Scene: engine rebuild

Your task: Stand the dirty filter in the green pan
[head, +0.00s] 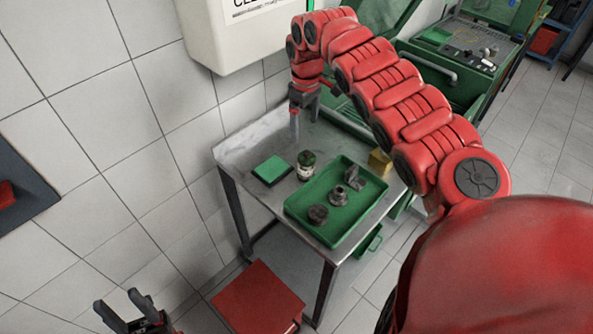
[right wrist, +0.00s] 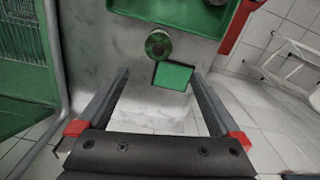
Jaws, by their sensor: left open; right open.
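A short dark-green and whitish cylinder (head: 307,163), which looks like the filter, stands upright on the metal table, beside the green pan (head: 300,207) and apart from it. From above in the right wrist view it is a round can (right wrist: 158,45) with a central hole, near the green pan (right wrist: 180,12). The pan holds a dark round part (head: 318,214), a grey flanged part (head: 338,196) and a grey bracket-like part (head: 353,178). My right gripper (head: 305,113) is open and empty above the table's back part. My left gripper (head: 119,299) is open and empty, low at the left, away from the table.
A green square pad (head: 272,170) lies on the table (head: 235,148) left of the cylinder. A yellowish block (head: 380,162) is beside the pan's right end. A red stool-like top (head: 258,298) is below the table's front. A white wall box (head: 225,40) hangs behind.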

